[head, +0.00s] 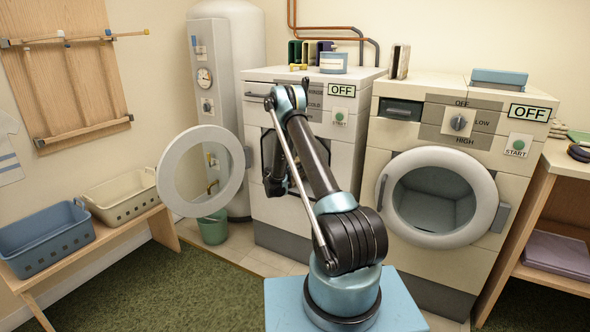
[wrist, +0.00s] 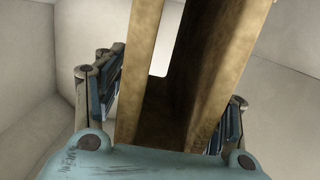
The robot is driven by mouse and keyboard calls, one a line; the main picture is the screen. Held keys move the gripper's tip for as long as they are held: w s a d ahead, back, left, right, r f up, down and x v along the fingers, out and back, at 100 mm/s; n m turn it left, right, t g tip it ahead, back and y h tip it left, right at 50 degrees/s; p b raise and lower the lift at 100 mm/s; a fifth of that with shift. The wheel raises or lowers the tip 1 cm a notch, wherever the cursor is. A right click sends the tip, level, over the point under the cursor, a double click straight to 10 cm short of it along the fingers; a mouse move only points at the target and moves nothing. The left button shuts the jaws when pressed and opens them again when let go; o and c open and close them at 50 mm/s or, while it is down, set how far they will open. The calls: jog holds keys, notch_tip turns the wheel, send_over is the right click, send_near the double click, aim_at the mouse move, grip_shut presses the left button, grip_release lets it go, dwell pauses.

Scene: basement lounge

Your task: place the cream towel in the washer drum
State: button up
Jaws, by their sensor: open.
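The washer (head: 258,85) stands in the middle of the head view, marked RINSE and COLD, with an OFF sign. Its round door (head: 232,160) is swung open to the left. My arm reaches to its front opening, and the arm mostly hides the opening and my gripper there. In the wrist view my gripper (wrist: 176,80) is open, one finger on each side of a tan folded piece (wrist: 137,75), which looks like the cream towel in shade. I cannot tell whether the fingers touch it. Pale walls (wrist: 40,45), seemingly the drum, surround it.
A second machine (head: 420,260) with its round door shut stands to the right. A blue basket (head: 45,240) and a cream basket (head: 122,196) sit on the left bench. A green bucket (head: 213,228) stands below the open door. A wooden shelf unit (head: 565,162) is at the right.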

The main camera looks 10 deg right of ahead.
jog(key=v, duration=1.1)
jog(key=s+d+r+n+g+y, duration=0.1)
jog(key=s+d+r+g, duration=0.3)
jog(key=s+r, duration=0.5)
jog(key=s+d+r+n+g+y, duration=0.1)
jog(key=s+d+r+g, duration=0.1)
jog(key=s+d+r, duration=0.65)
jog(key=s+r+n+g+y, duration=0.1)
jog(key=s+r, duration=0.2)
jog(key=s, duration=0.5)
jog(key=s+r+g+y, duration=0.1)
jog(key=s+r, duration=0.2)
jog(key=s, duration=0.6)
jog(key=s+a+f+n+g+y, duration=0.1)
jog(key=s+f+y, duration=0.1)
jog(key=s, duration=0.7)
jog(key=s+a+f+n+g+y, duration=0.1)
jog(key=s+a+f+n, duration=0.1)
jog(key=s, duration=0.8)
jog(key=s+a+f+n+g+y, duration=0.1)
jog(key=s+a+f+y, duration=0.1)
jog(key=s, duration=0.7)
jog(key=shift+s+f+y, duration=0.3)
jog(key=shift+f, duration=0.4)
